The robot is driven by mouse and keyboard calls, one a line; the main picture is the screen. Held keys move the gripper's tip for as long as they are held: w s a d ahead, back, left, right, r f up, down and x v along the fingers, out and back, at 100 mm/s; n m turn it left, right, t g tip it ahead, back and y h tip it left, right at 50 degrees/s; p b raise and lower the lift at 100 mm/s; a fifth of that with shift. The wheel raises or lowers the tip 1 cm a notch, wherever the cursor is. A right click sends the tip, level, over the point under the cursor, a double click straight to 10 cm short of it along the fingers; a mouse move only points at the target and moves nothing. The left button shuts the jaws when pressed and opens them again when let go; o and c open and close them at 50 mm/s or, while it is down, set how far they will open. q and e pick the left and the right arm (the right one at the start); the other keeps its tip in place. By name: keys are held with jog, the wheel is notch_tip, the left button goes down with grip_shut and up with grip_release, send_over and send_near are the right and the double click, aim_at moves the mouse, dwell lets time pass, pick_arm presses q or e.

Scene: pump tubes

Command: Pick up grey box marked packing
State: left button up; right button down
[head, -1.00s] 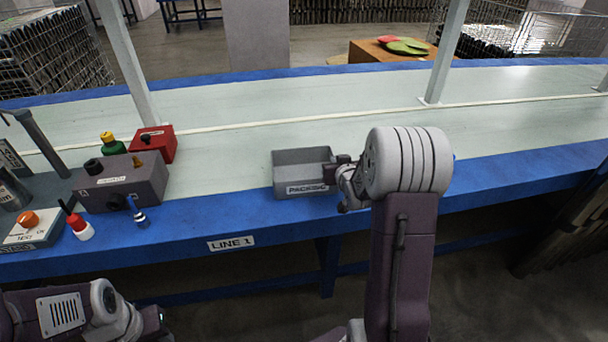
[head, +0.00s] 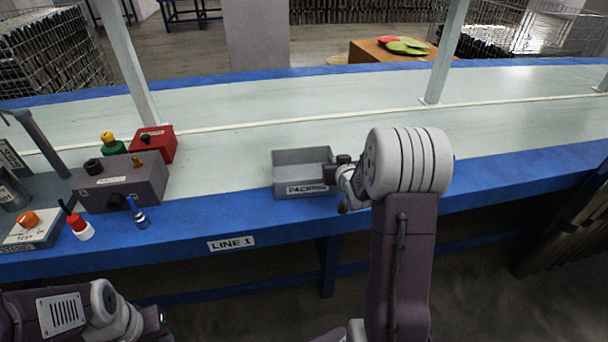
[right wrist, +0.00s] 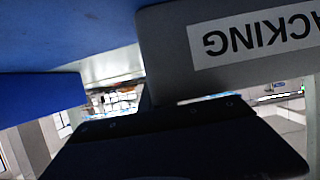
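The grey open-topped box marked PACKING (head: 304,190) sits upright at the front edge of the line, partly over the blue border. Its label faces me. In the right wrist view the box (right wrist: 165,60) is very close and its label appears upside down. My right gripper (head: 338,172) is at the box's right end, against or right beside its wall. The dark gripper part (right wrist: 175,145) fills the bottom of the wrist view, and its grip on the wall is hidden. My left arm is at the lower left, with its fingers out of view.
A grey control box (head: 125,188), a red box (head: 160,146) and several small coloured parts stand to the left.

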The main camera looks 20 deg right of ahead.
dwell(0.3)
jog(key=s+d+r+p, duration=0.5)
jog(key=d+r+p, duration=0.4)
jog(key=d+r, duration=0.1)
jog(key=shift+d+r, duration=0.3)
jog(key=shift+r, duration=0.25)
